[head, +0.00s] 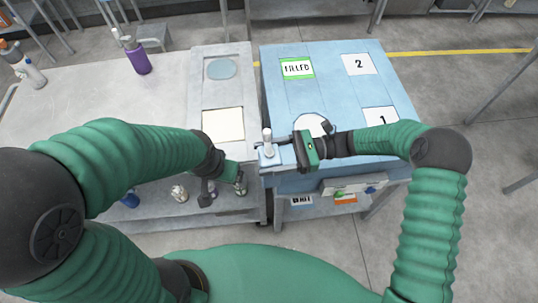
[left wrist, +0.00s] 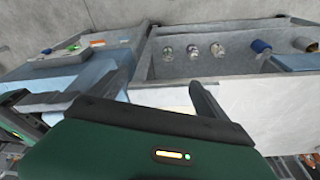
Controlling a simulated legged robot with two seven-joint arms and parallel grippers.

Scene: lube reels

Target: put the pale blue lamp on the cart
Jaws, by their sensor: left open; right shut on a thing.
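My right gripper (head: 283,147) is shut on a small pale upright thing (head: 267,143) with a rounded top; it may be the pale blue lamp, but it is too small to be sure. It is held over the near left edge of the light blue cart top (head: 335,95). Whether it touches the top I cannot tell. My left gripper (head: 225,183) is open and empty near the front edge of the grey bench; its fingers also show in the left wrist view (left wrist: 160,88).
The cart top has a FILLED label (head: 297,68), squares 2 (head: 359,64) and 1 (head: 379,117), and a white circle (head: 308,122) partly behind my right gripper. A purple bottle (head: 137,59) stands on the grey bench (head: 90,90). Several small items sit on its lower shelf.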

